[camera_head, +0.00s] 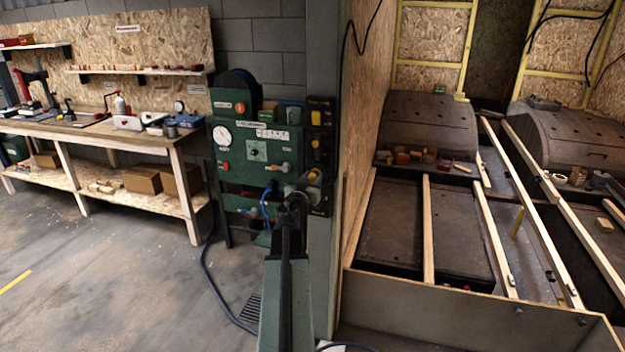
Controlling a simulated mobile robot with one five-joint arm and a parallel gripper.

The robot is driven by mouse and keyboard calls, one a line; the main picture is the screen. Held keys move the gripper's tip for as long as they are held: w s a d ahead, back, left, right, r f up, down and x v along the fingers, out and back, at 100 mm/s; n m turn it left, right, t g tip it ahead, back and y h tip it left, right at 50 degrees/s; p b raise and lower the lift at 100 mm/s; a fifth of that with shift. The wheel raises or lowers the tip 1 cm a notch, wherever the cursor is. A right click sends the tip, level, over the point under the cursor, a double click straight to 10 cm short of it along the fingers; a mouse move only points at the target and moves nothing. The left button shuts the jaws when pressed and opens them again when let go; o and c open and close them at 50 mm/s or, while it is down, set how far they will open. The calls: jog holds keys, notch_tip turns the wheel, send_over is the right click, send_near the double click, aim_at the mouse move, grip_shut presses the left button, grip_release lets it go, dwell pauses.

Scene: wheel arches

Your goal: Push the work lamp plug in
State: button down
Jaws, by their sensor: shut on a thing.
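My gripper (304,184) is at the lower right of the green machine panel, in front of the black socket strip (320,125). It is shut on a small yellow-orange piece, which looks like the work lamp plug (313,176). My arm and gripper cover part of this spot, so I cannot tell whether the plug touches the strip or how deep it sits. More yellow fittings show higher on the strip.
The green panel (250,135) carries a white gauge, a dial, an orange-red handle and a blue hose. A wooden workbench (100,130) stands left. A timber-framed bay with wheel arches (430,125) lies right, behind a low front board (450,310). A dark cable (215,285) crosses the floor.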

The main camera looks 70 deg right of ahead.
aim_at(316, 171)
dwell(0.3)
jog(key=d, duration=0.3)
jog(key=shift+w+d, duration=0.1)
jog(key=shift+d, duration=0.15)
jog(key=c, duration=1)
grip_release()
jog(key=shift+a, duration=0.1)
jog(key=a, duration=0.8)
jog(key=shift+s, duration=0.25)
jog(key=shift+d, duration=0.15)
